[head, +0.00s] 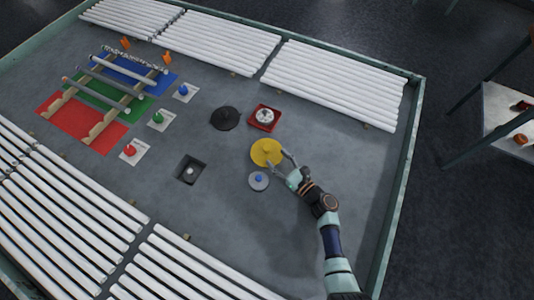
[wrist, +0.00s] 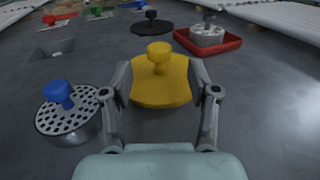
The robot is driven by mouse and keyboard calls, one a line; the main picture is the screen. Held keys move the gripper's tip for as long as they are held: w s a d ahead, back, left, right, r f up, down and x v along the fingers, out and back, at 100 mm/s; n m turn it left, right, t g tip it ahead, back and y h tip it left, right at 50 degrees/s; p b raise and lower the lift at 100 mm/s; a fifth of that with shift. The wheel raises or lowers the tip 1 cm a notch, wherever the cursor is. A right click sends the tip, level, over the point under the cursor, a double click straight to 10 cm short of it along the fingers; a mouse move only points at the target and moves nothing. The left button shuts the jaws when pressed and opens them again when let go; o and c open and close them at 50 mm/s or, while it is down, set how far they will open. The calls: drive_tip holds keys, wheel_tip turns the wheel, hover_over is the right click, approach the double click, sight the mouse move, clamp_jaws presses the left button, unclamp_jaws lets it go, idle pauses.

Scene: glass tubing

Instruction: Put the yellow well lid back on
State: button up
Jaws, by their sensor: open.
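The yellow lid (head: 267,152) is a round disc with an upright knob, lying flat on the grey floor of the work area. In the wrist view the yellow lid (wrist: 160,92) is straight ahead of my gripper (wrist: 161,78). My gripper (head: 279,159) is open and empty, with one finger on each side of the lid in the wrist view; I cannot tell whether they touch it. A dark square well (head: 190,170) is sunk in the floor to the left, uncovered, with a small pale object inside. It also shows in the wrist view (wrist: 56,49).
A perforated grey piece with a blue knob (head: 259,181) stands close by the yellow lid. A black disc lid (head: 225,118) and a red tray (head: 251,121) with a round metal piece are behind. White tube racks line the edges. Floor between lid and well is clear.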

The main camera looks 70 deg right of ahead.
sight(267, 147)
drive_tip(key=b+x, duration=0.1)
drive_tip(key=x, duration=0.5)
drive_tip(key=shift+w+r, duration=0.1)
drive_tip(key=shift+w, duration=0.1)
drive_tip(key=shift+s, duration=0.1)
clamp_jaws()
drive_tip(key=shift+r, duration=0.15)
wheel_tip(267, 147, up, 20)
drive_tip(key=p, duration=1)
drive_tip(key=shift+p, duration=0.4)
